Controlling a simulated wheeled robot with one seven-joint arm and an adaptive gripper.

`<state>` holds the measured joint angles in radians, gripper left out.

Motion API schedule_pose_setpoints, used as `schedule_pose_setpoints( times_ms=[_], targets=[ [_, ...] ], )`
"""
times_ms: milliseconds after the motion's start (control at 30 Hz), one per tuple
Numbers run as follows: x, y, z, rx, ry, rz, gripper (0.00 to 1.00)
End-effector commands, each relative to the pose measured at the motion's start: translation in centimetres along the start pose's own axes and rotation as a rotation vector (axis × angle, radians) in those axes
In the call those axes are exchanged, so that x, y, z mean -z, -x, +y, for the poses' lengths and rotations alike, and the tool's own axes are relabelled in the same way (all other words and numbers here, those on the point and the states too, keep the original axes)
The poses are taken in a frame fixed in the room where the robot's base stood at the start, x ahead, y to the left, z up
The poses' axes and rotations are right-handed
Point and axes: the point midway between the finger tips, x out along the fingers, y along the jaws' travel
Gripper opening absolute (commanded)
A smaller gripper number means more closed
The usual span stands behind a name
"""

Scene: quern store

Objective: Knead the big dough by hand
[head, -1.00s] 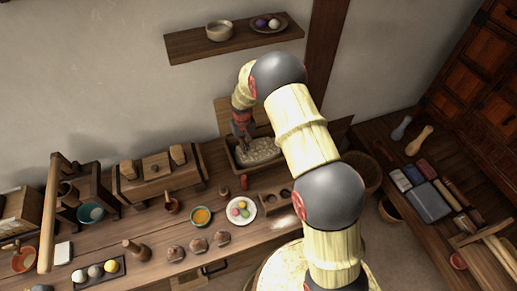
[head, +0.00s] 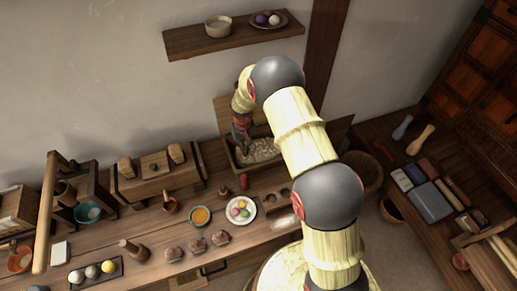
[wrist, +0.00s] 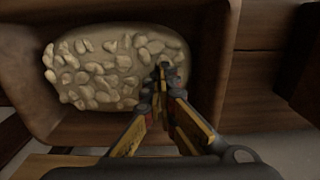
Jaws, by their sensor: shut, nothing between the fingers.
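The big dough (head: 262,150) is a pale, lumpy mass in a wooden trough (head: 238,166) at the back of the bench. In the wrist view the dough (wrist: 105,65) fills much of the trough floor, its top broken into many pebble-like lumps. My gripper (head: 241,148) points down into the trough at the dough's left part in the head view. In the wrist view my gripper (wrist: 163,76) is shut and empty, its fingertips over the dough's right edge. They look close to or touching it; I cannot tell contact.
A plate of coloured balls (head: 241,210), a bowl of orange filling (head: 200,216) and several brown lumps (head: 197,244) stand in front on the bench (head: 150,222). A wall shelf (head: 190,46) hangs above. A right-hand bench (head: 440,232) carries boxes and tools.

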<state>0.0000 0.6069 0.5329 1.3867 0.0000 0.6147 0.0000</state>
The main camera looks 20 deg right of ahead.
Motion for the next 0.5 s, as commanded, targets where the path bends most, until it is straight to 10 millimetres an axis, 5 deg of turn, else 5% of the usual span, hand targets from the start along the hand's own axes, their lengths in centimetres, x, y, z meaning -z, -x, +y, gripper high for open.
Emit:
schedule_pose_setpoints(
  times_ms=[500],
  targets=[
    [0.0,2.4,0.0,0.0,0.0,0.0,0.0]
  ],
)
